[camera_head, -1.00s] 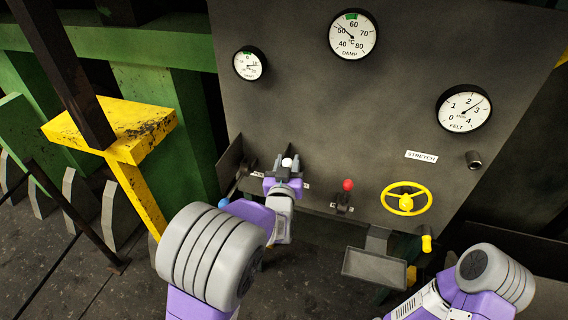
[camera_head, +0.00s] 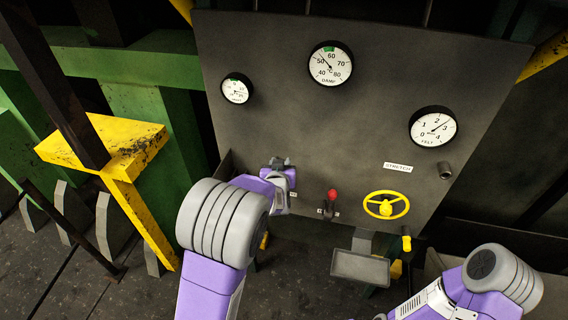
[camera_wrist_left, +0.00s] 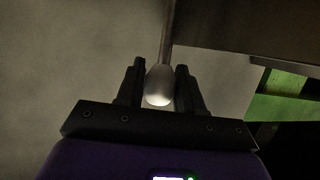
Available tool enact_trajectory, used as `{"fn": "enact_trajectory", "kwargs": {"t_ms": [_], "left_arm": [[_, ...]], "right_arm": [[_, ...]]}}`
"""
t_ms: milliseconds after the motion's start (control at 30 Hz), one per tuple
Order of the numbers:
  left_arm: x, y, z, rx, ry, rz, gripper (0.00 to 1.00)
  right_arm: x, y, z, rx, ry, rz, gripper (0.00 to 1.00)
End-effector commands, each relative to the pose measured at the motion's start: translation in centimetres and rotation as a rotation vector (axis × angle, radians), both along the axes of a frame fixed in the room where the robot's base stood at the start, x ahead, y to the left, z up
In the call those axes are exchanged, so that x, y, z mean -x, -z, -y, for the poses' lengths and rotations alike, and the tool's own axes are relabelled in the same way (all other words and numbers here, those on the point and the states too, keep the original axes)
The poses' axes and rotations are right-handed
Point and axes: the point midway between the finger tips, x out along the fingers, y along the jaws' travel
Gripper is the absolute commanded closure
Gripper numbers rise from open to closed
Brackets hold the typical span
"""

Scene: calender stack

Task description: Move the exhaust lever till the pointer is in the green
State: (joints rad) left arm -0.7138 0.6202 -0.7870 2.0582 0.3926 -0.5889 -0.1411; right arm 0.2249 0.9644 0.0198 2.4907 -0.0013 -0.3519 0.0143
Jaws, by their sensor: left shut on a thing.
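My left gripper (camera_head: 280,163) is at the control panel (camera_head: 270,105), left of the red-knobbed lever (camera_head: 332,196). In the left wrist view its two fingers (camera_wrist_left: 160,78) are on either side of a white-knobbed lever (camera_wrist_left: 158,88), shut on it. The lever's thin shaft runs up from the knob. No exhaust label can be read; the knob is hidden in the head view. The DAMP dial (camera_head: 330,65) has a green band at its top. Its pointer points up and left, looking just left of the band. My right gripper is out of view.
A small dial (camera_head: 237,89) and the FELT dial (camera_head: 433,127) flank the DAMP dial. Right of the red lever are a yellow handwheel (camera_head: 386,205) and a grey tray (camera_head: 360,268). A yellow post (camera_head: 140,210) stands at left.

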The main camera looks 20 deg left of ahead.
Motion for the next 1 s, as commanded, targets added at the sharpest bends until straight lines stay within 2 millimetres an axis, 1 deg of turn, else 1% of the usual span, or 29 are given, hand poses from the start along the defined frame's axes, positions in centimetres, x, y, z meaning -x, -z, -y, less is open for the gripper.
{"fn": "enact_trajectory", "kwargs": {"t_ms": [67,100,233,467,567,667,900,1000], "left_arm": [[-0.1,-0.2,0.0,-0.001,-0.001,0.008,1.00],[-0.2,-0.2,0.0,-0.001,0.000,0.008,0.60],[-0.2,-0.2,0.1,-0.002,0.001,0.008,0.41],[-0.1,-0.2,0.1,-0.001,0.001,0.006,0.41],[0.2,-0.3,0.2,0.000,0.001,0.006,0.41],[1.2,-0.8,0.5,0.000,0.002,0.006,0.41],[4.9,-2.2,1.3,0.002,0.003,0.007,0.41],[6.0,-2.7,1.6,0.001,0.002,0.007,0.41]], "right_arm": [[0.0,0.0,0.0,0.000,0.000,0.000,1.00],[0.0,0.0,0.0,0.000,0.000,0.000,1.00],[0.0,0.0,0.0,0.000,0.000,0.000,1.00],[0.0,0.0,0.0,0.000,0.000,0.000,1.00],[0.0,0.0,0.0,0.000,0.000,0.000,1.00],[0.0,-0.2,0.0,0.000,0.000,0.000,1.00],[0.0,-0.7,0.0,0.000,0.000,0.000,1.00],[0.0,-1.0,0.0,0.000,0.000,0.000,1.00]]}}
